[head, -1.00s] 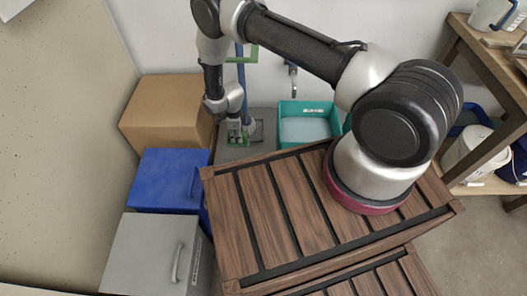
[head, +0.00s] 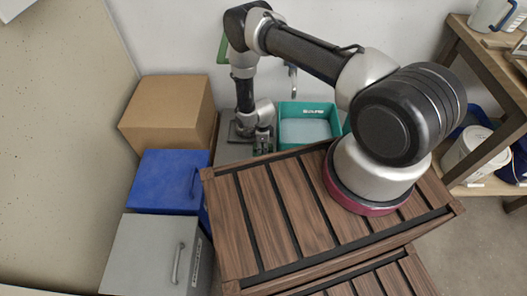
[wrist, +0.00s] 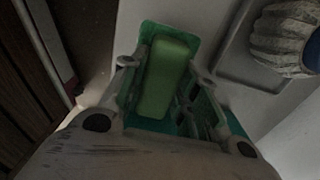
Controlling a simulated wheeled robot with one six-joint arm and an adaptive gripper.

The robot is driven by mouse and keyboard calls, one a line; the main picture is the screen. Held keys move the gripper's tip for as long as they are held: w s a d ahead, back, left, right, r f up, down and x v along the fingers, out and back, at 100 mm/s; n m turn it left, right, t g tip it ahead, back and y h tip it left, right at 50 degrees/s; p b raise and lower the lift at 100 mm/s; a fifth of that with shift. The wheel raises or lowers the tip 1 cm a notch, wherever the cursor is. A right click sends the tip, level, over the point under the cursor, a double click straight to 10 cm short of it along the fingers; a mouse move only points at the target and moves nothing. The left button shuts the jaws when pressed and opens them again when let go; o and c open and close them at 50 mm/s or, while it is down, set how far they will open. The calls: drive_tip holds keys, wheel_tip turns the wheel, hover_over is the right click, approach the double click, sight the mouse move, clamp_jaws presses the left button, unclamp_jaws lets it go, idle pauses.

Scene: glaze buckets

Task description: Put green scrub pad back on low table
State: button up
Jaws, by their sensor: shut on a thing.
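The green scrub pad (wrist: 163,78) lies between the two fingers of my gripper (wrist: 163,72) in the wrist view, and the fingers are shut on it. In the head view my gripper (head: 264,142) points down over the grey low table (head: 231,153), left of the teal tub. The pad is hidden there by my arm and gripper. The pale table surface also shows in the wrist view (wrist: 216,22). I cannot tell whether the pad touches the table.
The teal tub (head: 307,111) stands right of my gripper. A cardboard box (head: 165,115), blue box (head: 168,182) and grey box (head: 150,255) line the left. The slatted wooden top (head: 300,210) is in front.

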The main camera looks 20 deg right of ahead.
wheel_tip(320, 180, down, 3)
drive_tip(key=shift+s+d+f, duration=0.1)
drive_tip(key=shift+d+f, duration=0.05)
drive_tip(key=shift+f, duration=0.25)
drive_tip(key=shift+f, duration=0.1)
drive_tip(key=o, duration=0.9)
wheel_tip(320, 180, up, 12)
drive_tip(key=shift+r, duration=0.1)
